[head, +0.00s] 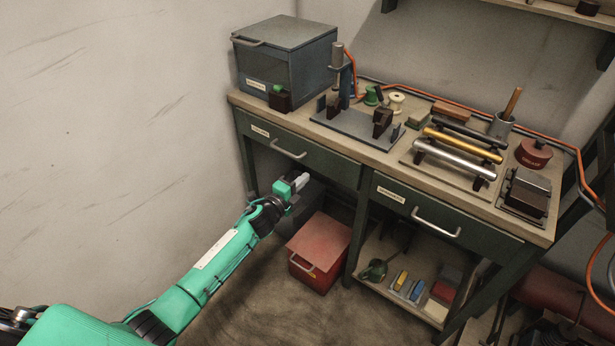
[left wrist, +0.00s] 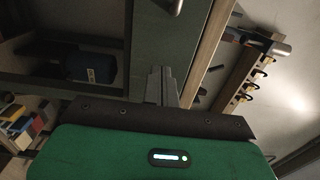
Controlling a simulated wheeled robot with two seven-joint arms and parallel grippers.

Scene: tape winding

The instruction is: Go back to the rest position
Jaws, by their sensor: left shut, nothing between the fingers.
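My left gripper (head: 301,181) is at the end of the green arm in the head view. It is shut and empty, in front of the workbench and below its left drawer (head: 290,147). In the left wrist view the closed fingers (left wrist: 161,86) point away from the green wrist housing, with dark bench woodwork behind them. My right gripper is not in either view.
The workbench (head: 330,132) carries a grey metal box (head: 285,62), a winding fixture (head: 356,125), a rack of rods (head: 455,148) and a dark red tin (head: 534,152). A red box (head: 318,250) stands on the floor under the bench. The floor in front is clear.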

